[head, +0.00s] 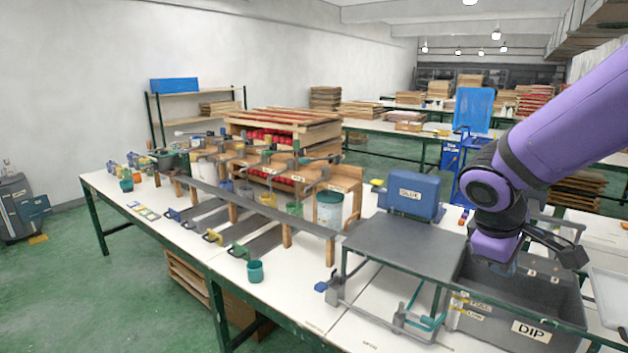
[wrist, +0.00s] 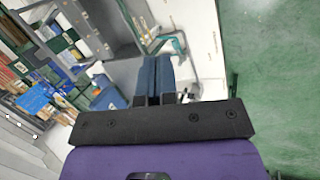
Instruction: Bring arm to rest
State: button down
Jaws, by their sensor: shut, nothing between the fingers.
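My purple arm comes in from the upper right in the head view. It bends down over the grey bin marked DIP (head: 530,331). The fingers of my gripper are hard to make out in the head view. In the wrist view my gripper (wrist: 153,60) shows its two blue fingers together, with nothing between them. They point toward the white table and a teal-handled clamp (wrist: 172,42).
A grey raised plate (head: 400,245) stands left of the bin, with a blue GLUE box (head: 410,194) behind it. A long white table (head: 180,225) carries several racks, cups and handles. A pale tray (head: 608,295) lies at the right edge. Green floor (head: 130,285) is open at left.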

jog(key=s+a+r+m+t+y, duration=0.1)
jog(key=s+r+m+t+y, duration=0.2)
jog(key=s+r+m, duration=0.4)
jog(key=s+r+y, duration=0.1)
jog(key=s+r, duration=0.3)
jog(key=s, duration=0.3)
jog(key=shift+m+t+y, duration=0.3)
jog(key=c, duration=1.8)
grip_release()
jog(key=shift+w, duration=0.1)
jog(key=shift+c, duration=0.2)
